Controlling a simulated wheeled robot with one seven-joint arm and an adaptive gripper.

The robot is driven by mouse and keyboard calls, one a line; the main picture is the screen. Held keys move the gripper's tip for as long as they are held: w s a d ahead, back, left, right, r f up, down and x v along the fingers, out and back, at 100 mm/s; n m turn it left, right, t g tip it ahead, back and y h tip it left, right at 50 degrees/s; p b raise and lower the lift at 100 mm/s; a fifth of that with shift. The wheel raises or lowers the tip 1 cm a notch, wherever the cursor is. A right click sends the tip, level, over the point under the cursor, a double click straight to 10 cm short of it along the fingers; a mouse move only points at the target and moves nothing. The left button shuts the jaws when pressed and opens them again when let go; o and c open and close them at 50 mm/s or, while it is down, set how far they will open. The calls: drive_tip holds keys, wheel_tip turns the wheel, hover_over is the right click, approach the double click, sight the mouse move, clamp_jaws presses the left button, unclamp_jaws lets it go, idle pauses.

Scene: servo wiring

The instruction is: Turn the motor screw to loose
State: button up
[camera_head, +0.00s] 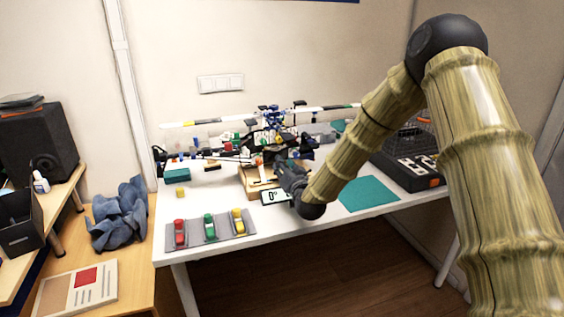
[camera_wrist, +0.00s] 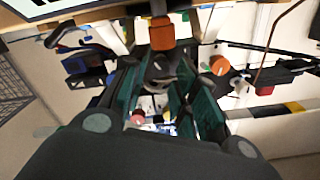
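My gripper (camera_head: 288,175) is at the front of the drone assembly, beside a wooden stand (camera_head: 256,182) and a small display reading 0° (camera_head: 273,197). In the wrist view my gripper (camera_wrist: 160,75) shows dark fingers with teal inner sides and a gap between them. A small grey rounded part shows between or just behind the fingertips; I cannot tell whether they touch it. I cannot tell for certain which part is the motor screw.
A grey tray (camera_head: 222,239) with red, green and yellow pieces is at the front left of the white table (camera_head: 300,222). A teal mat (camera_head: 368,194) and a black case (camera_head: 405,172) lie to the right. Thin arms and wires crowd the area behind my gripper.

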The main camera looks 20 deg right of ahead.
drive_tip(key=shift+w+a, duration=0.1)
drive_tip(key=shift+w, duration=1.7)
clamp_jaws()
